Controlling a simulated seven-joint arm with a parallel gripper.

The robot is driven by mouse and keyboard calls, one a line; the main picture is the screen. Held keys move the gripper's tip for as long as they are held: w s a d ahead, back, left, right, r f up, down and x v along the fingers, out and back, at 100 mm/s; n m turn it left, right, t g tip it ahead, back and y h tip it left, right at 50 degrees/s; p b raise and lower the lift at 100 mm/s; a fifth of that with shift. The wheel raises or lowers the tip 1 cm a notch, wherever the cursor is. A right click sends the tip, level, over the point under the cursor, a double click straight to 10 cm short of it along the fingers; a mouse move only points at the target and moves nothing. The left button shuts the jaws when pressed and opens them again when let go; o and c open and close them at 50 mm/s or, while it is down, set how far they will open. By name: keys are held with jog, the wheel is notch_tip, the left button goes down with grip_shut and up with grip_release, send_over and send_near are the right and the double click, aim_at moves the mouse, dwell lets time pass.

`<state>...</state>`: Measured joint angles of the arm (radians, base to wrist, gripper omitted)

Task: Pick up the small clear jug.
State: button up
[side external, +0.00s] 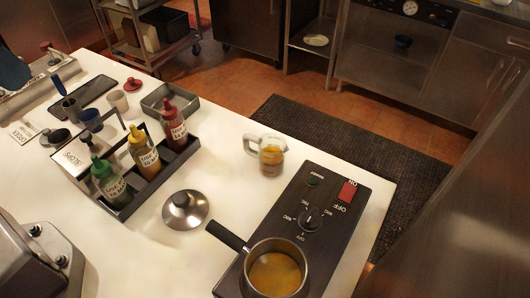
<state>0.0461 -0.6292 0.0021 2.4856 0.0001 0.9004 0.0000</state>
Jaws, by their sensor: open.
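The small clear jug (271,158) stands upright on the white counter, right of the middle of the side external view. It holds some amber liquid. Its pale handle is on its left side and looks unobstructed. Nothing is touching the jug. My gripper is not visible in this view.
A dark hot plate (341,226) with a knob and a red switch bears a saucepan (276,270) of amber liquid. A metal lid (185,210) lies left of it. A rack (188,154) holds red, yellow and green bottles. Bare counter (232,180) surrounds the jug's left side.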

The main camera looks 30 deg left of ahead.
jog(key=w+d+f+g, duration=0.2)
jog(key=w+d+f, duration=0.1)
jog(key=w, duration=0.4)
jog(key=n+g, duration=0.2)
jog(key=n, duration=1.8)
send_over(246, 148)
notch_tip(246, 148, down, 14)
jog(key=shift+w+f+n, duration=0.25)
jog(key=shift+w+n, duration=0.05)
jog(key=shift+n, duration=0.1)
jog(key=f, duration=1.2)
jog(key=shift+s+a+f, duration=0.1)
jog(key=shift+a+f, duration=0.15)
jog(key=shift+f, duration=0.05)
grip_shut()
